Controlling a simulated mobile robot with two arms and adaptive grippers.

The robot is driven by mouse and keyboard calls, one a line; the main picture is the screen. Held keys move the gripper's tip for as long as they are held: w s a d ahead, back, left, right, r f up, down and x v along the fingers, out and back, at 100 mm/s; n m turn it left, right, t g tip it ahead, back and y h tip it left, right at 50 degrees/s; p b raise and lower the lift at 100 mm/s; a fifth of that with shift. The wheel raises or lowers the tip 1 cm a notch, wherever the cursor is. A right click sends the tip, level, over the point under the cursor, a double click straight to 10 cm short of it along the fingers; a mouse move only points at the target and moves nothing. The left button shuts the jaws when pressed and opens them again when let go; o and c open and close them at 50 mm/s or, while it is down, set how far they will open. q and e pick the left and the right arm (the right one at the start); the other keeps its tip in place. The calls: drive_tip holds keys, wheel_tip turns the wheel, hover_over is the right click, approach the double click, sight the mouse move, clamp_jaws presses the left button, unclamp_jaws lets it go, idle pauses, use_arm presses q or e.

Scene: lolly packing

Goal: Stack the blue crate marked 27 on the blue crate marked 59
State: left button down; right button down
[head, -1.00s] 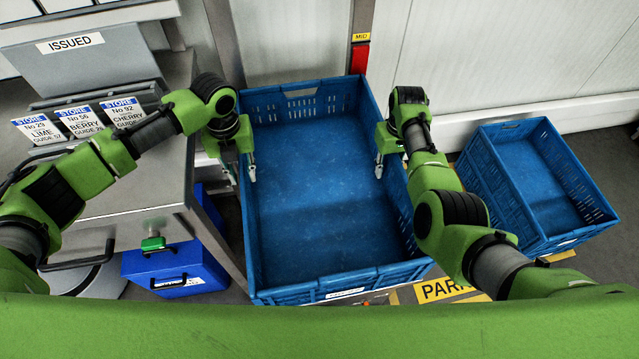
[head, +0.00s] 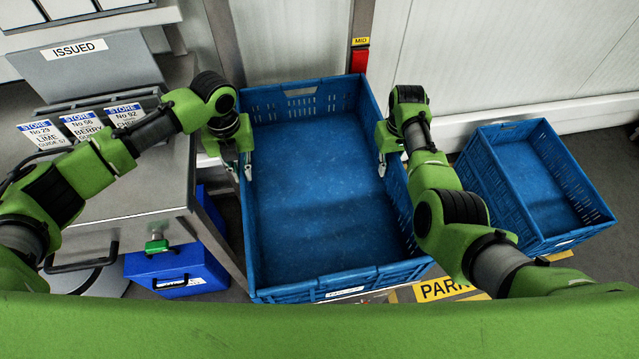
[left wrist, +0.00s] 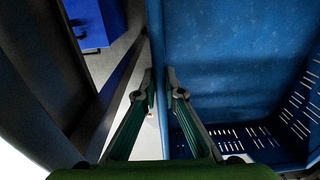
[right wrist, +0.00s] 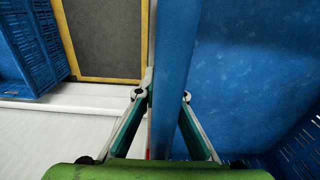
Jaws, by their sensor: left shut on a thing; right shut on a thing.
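A large blue crate (head: 315,205) stands in the middle of the head view, open and empty. My left gripper (head: 242,173) is shut on its left wall; the left wrist view shows this wall (left wrist: 155,35) between the fingers. My right gripper (head: 392,168) is shut on its right wall, which also shows between the fingers in the right wrist view (right wrist: 173,45). A second blue crate (head: 540,185), empty, stands lower at the right. The white labels on both crates are too small to read, so I cannot tell which is 27 or 59.
A grey metal counter (head: 150,195) with store cards (head: 82,126) is close on the left. A blue box (head: 178,272) stands beneath it. A wall with a post (head: 362,40) is behind the large crate. A yellow PARK marking (head: 440,289) lies in front, between the crates.

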use_arm(q)
drive_tip(key=shift+r+p, duration=1.3)
drive_tip(key=shift+r, duration=0.4)
